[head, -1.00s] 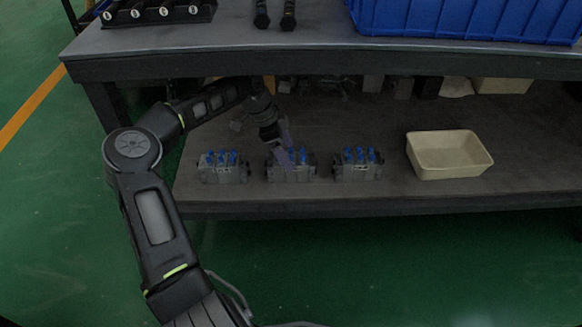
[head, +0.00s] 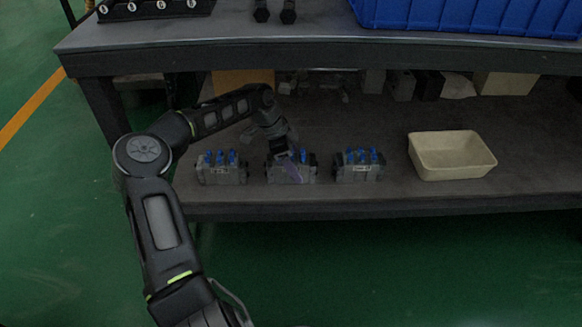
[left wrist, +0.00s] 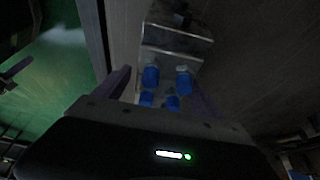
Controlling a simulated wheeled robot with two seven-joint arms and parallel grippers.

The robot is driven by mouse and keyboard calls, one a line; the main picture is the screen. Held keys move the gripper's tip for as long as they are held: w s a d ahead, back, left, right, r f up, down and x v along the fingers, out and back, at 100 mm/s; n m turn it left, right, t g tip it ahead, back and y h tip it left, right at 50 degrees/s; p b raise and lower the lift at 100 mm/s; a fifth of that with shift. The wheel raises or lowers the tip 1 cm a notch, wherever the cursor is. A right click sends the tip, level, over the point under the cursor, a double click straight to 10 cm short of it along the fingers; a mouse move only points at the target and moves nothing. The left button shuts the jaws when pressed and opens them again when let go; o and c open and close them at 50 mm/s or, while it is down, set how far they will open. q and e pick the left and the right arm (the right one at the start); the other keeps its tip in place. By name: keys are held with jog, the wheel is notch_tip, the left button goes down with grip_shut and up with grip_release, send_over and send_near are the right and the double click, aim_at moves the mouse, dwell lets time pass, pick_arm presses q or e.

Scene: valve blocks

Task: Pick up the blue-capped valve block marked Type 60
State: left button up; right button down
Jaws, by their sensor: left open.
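Three grey valve blocks with blue caps stand in a row on the lower shelf in the head view: a left block (head: 221,172), a middle block (head: 283,174) and a right block (head: 358,170). Their type markings are too small to read. My left gripper (head: 292,168) is at the middle block, pointing down and partly covering it. In the left wrist view, the open fingers of my left gripper (left wrist: 160,90) lie on either side of a block's blue caps (left wrist: 168,80). The block's metal body (left wrist: 175,42) extends beyond them. I cannot tell whether the fingers touch it.
A cream bin (head: 452,170) stands right of the blocks on the lower shelf (head: 400,190). The upper tabletop (head: 310,45) overhangs it and carries a blue crate (head: 460,15). Boxes (head: 505,83) sit at the shelf's back.

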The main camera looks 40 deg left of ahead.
pick_arm(q)
grip_shut()
jog(key=shift+w+r, duration=0.1)
dwell(1.2)
